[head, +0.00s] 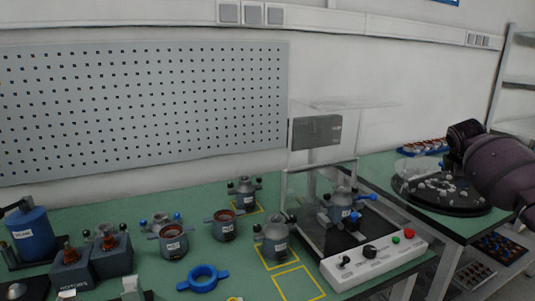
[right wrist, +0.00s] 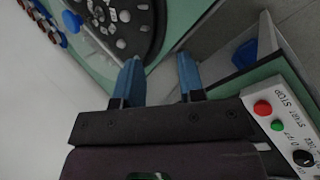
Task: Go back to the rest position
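My right arm comes in from the right edge of the head view, with its dark wrist end (head: 465,135) over the right-hand table near a round black tray. In the right wrist view my right gripper (right wrist: 160,72) has its two blue fingers apart with nothing between them. Its fingertips do not show clearly in the head view. My left gripper is in neither view.
The round black tray (head: 440,196) holds small grey parts. A test station with a control panel (head: 372,257) and clear guard stands left of it, holding a grey motor unit (head: 341,207). Several grey housings, a blue ring (head: 203,279) and a blue container (head: 32,235) occupy the green table.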

